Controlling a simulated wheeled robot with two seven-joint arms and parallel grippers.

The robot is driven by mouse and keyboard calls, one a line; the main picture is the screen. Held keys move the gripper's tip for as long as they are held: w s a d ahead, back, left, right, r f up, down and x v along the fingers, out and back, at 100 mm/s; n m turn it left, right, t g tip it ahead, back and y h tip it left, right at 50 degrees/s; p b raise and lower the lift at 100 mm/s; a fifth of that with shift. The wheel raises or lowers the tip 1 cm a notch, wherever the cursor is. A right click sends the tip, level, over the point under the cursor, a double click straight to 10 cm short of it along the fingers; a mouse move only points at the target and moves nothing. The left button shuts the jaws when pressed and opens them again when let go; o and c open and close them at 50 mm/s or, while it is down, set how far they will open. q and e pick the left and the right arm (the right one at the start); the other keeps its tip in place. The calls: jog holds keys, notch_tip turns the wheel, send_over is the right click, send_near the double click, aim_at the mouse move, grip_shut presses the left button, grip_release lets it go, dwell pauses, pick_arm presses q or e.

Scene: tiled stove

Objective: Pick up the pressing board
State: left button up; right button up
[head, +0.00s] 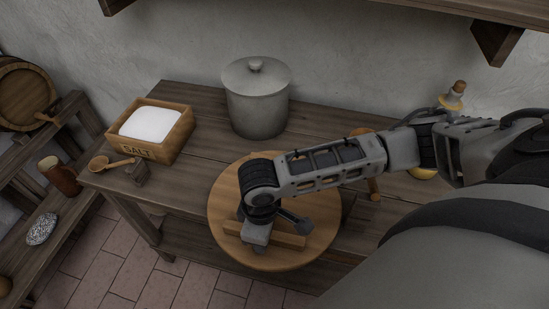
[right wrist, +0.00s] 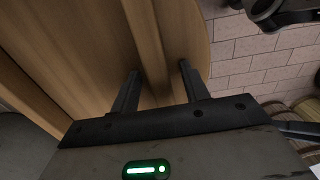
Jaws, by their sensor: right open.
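The pressing board (head: 222,205) is a round wooden disc with a straight wooden bar (head: 290,240) across its top. It lies over the front edge of the wooden table. My right gripper (head: 262,238) points down over the bar, with my forearm crossing above the board from the right. In the right wrist view, my right gripper (right wrist: 160,68) is open, its two fingers apart close over the board's wood (right wrist: 195,30). I cannot tell whether the fingers touch the bar. My left gripper is not in view.
On the table (head: 200,98) stand a grey lidded pot (head: 257,105), a salt box (head: 165,147) and a wooden spoon (head: 105,163). A corked bottle (head: 453,95) stands behind my right arm.

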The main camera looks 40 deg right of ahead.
dwell(0.4)
jog(key=shift+f, duration=0.1)
grip_shut()
jog(key=shift+w, duration=0.1)
